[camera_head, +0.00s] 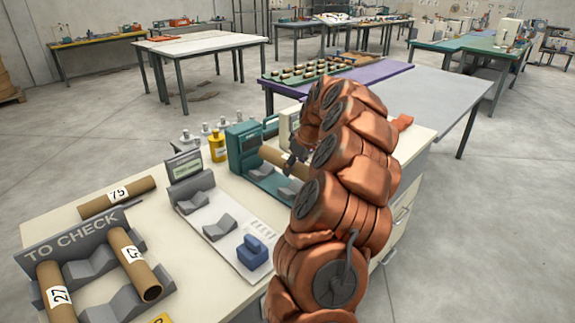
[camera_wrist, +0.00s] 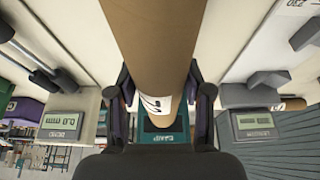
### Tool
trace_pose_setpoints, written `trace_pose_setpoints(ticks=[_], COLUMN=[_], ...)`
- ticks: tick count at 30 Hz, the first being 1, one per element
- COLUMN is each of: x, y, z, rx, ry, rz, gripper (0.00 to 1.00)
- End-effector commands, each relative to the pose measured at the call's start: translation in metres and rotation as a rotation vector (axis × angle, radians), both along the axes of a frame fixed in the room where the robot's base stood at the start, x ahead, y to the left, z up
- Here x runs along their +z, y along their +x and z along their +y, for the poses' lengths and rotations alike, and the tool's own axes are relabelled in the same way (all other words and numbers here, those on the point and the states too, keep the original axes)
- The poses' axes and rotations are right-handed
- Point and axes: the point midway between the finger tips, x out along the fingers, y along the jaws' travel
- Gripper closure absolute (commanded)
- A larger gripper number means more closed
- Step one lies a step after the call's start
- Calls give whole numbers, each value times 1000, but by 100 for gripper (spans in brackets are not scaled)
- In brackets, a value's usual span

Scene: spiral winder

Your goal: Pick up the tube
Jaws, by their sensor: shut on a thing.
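My gripper (camera_head: 296,160) is shut on a brown cardboard tube (camera_head: 282,161) at the teal measuring device (camera_head: 240,141). In the wrist view the held tube (camera_wrist: 162,40) runs between the two dark fingers, with part of a white label showing. I cannot tell whether it still touches the device's cradle. My arm hides its far end in the head view. Tube 75 (camera_head: 97,206) lies on the table behind the grey "TO CHECK" rack (camera_head: 75,236). Tube 57 (camera_head: 123,246) and tube 27 (camera_head: 52,280) lie in that rack.
Left of the teal device is a grey display unit (camera_head: 184,164). In front are a white plate with a grey V-block (camera_head: 219,227) and a blue block (camera_head: 252,254). A yellow bottle (camera_head: 217,148) and small bottles stand behind. A purple-edged table (camera_head: 375,76) is farther back.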

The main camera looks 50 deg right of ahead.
Motion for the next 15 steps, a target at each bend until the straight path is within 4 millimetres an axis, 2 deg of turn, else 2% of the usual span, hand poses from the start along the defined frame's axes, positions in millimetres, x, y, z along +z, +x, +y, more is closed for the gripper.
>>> trace_pose_setpoints(ticks=[6, 15], x=[-1, -1], y=[-47, -107], z=[0, 2], rx=[-2, -2], ry=[0, 0], rz=[-4, -3], gripper=[91, 91])
